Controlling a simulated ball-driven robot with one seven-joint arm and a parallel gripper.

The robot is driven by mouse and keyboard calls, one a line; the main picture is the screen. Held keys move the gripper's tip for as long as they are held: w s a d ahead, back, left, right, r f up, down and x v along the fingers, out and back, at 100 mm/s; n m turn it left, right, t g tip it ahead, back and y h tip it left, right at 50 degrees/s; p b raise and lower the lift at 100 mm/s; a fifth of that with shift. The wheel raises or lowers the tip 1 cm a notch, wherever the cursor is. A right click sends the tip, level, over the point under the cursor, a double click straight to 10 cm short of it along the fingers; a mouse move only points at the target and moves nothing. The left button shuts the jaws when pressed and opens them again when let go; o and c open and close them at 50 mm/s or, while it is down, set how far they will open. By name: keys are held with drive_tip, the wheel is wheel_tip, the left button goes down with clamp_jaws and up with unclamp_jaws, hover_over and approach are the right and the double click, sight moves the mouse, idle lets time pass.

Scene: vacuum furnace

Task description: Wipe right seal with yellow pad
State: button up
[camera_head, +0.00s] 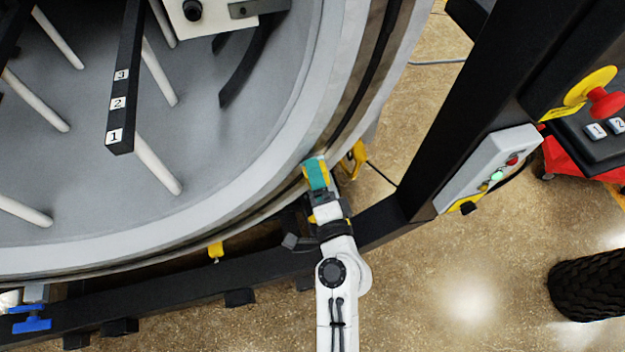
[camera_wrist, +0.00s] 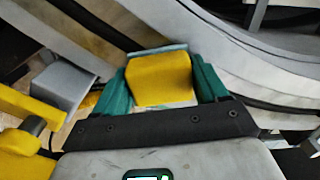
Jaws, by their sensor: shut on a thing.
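My gripper (camera_head: 316,173) is at the lower right edge of the big round furnace opening, its teal fingers up against the rim. In the wrist view the gripper (camera_wrist: 163,82) is shut on the yellow pad (camera_wrist: 162,80), with one teal finger on each side. In the head view only slivers of the pad show beside the fingers. The pad's far edge lies close to the metal rim; I cannot tell whether it touches. A dark seal line (camera_head: 374,66) runs along the right side of the rim and passes down toward my gripper. Its part behind the gripper is hidden.
A yellow clamp (camera_head: 354,160) is just right of my gripper, and another yellow fitting (camera_head: 216,251) hangs left. A black frame post (camera_head: 455,125) carries a grey control box (camera_head: 488,170). Numbered shelf bar (camera_head: 120,90) and white rods are inside the chamber.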

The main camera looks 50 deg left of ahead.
sight(334, 140)
drive_tip(key=shift+w+d+r+p, duration=0.3)
drive_tip(key=shift+w+r+p, duration=0.45)
drive_tip(key=shift+r, duration=0.6)
drive_tip(key=shift+w+d+r+p, duration=0.25)
drive_tip(key=shift+w+r+p, duration=0.45)
drive_tip(key=shift+r, duration=0.6)
drive_tip(key=shift+w+d+r+p, duration=0.3)
drive_tip(key=shift+w+r+p, duration=0.4)
drive_tip(key=shift+r, duration=0.65)
drive_tip(key=shift+f, duration=0.1)
drive_tip(key=shift+s+d+f, duration=0.1)
drive_tip(key=shift+s+d, duration=0.15)
drive_tip(key=shift+d, duration=0.2)
drive_tip(key=shift+v, duration=2.55)
drive_tip(key=shift+b+v, duration=0.5)
drive_tip(key=shift+v, duration=0.95)
